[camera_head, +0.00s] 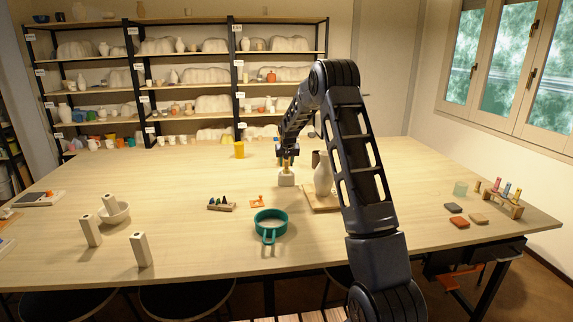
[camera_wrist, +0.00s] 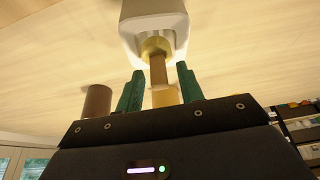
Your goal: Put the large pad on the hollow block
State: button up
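The white block (camera_head: 287,180) stands near the middle of the table; I take it for the hollow block. It fills the top of the wrist view (camera_wrist: 152,12). The large pad looks like the yellow round piece (camera_wrist: 157,46) with a brown stem, at the block's face; it shows small in the head view (camera_head: 286,168). Whether it rests fully on the block I cannot tell. My gripper (camera_wrist: 160,80) is above the block, its green fingers on either side of the stem. Gaps show between fingers and stem, so it looks open.
A pale vase (camera_head: 323,175) on a wooden board stands close right of the block, with a brown cylinder (camera_wrist: 97,101) behind. Tall white blocks (camera_head: 140,250) stand front left.

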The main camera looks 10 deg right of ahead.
jog(key=v, duration=1.2)
jog(key=s+d+r, duration=0.2)
jog(key=s+r, duration=0.2)
jog(key=s, duration=0.3)
jog(key=s+d+r, duration=0.2)
jog(key=s+r, duration=0.3)
jog(key=s, duration=0.2)
jog(key=s+d+r, duration=0.1)
jog(key=s+r, duration=0.1)
jog(key=s, duration=0.6)
jog(key=s+d+r, duration=0.1)
jog(key=s+r, duration=0.1)
jog(key=s, duration=0.6)
jog(key=s+d+f, duration=0.1)
jog(key=s+f, duration=0.1)
jog(key=s, duration=1.1)
jog(key=s+d+f, duration=0.1)
jog(key=s+f, duration=0.2)
jog(key=s, duration=1)
jog(key=shift+s+d+f, duration=0.2)
jog(key=shift+s+d, duration=0.05)
jog(key=shift+s, duration=0.05)
